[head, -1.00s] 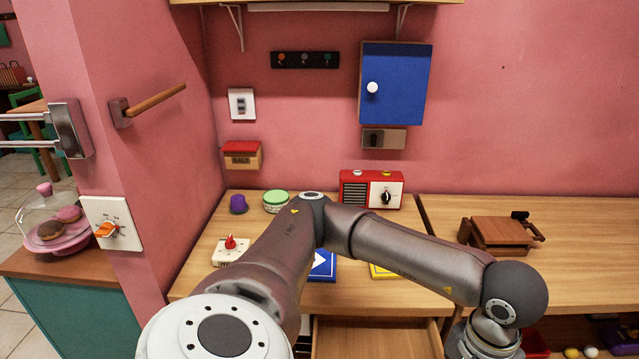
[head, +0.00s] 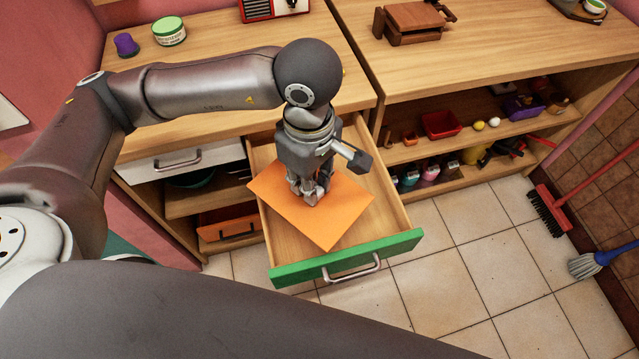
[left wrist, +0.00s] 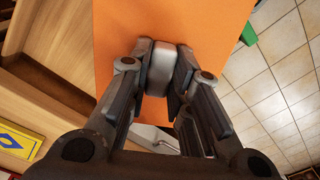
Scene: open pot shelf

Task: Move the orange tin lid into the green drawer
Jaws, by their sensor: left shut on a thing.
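The orange tin lid (head: 325,228) is a flat orange rectangle with a pale grip piece (left wrist: 160,68) on it. My left gripper (head: 311,196) points down and is shut on that grip piece, seen closely in the left wrist view. The green drawer (head: 300,273) is pulled open, with a green front, metal handle and bare wood inside. The lid is over the drawer opening, turned askew to it, and its left corner overlaps the drawer's left side. I cannot tell how high the lid is above the drawer floor. My right gripper is not in view.
A white-fronted drawer (head: 215,155) and an orange-fronted drawer (head: 222,228) are to the left. An open shelf with a red bin (head: 441,125) and small items is to the right. A red broom (head: 550,210) and a blue mop (head: 588,263) are further right. Tiled floor lies in front.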

